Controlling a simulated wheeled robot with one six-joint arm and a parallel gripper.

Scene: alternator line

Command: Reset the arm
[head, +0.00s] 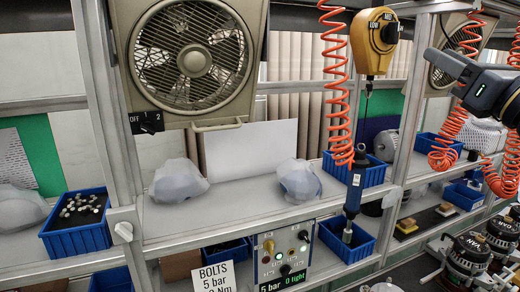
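My gripper (440,62) shows at the upper right edge, at the end of a dark arm part with a small green light. It points left, in front of the shelf rack and near the orange coiled hoses. I see it from the side, so the gap between its fingers is hidden. I see nothing clearly held in it. Most of my arm is outside the picture.
A blue screwdriver tool (355,185) hangs from a yellow balancer (375,42) left of my gripper. A beige fan (190,60) hangs at the upper left. Blue bins (78,240) stand on the shelves. A control box (284,255) is low in the middle. Alternators (468,255) stand lower right.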

